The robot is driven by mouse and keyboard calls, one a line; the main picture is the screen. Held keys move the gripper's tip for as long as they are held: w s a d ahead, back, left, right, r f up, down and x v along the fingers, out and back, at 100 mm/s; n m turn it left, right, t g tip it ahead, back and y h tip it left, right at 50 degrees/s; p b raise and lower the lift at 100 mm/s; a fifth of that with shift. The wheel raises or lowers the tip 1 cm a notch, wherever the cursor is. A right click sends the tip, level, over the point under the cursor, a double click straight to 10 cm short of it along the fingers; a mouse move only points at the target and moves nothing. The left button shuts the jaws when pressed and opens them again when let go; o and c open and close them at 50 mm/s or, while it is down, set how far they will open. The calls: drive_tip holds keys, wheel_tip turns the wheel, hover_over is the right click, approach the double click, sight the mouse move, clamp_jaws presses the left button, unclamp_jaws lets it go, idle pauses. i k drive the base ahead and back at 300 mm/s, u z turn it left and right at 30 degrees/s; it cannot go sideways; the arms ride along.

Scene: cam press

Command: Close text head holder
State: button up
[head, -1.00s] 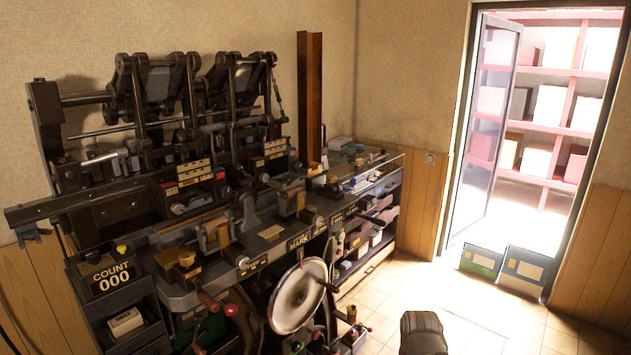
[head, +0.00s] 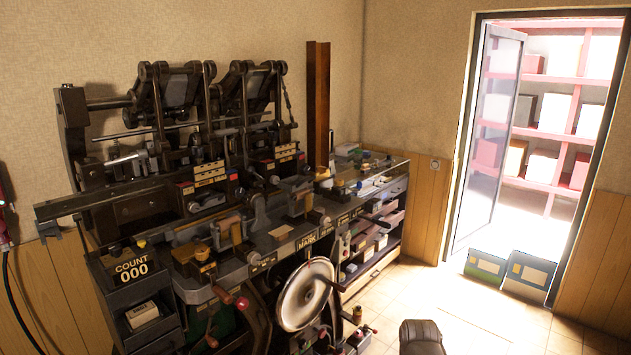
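The cam press (head: 170,215), a dark machine with levers and rollers, stands along the wall at left and centre in the head view. Two label blocks with pale strips, a left one (head: 209,180) and a right one (head: 286,155), sit on its front. Small clamp-like units with tan parts, including a left one (head: 232,232) and a right one (head: 300,203), stand on its bench. I cannot tell which part is the text head holder, or whether it is open. My gripper is not in view.
A large handwheel (head: 304,295) and red-knobbed levers (head: 242,303) project at the front. A COUNT box (head: 131,268) is at left. Two boxes (head: 507,270) stand on the floor by the open doorway.

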sight(305, 181)
drive_tip(key=u, duration=0.1)
drive_tip(key=i, duration=0.95)
drive_tip(key=z, duration=0.05)
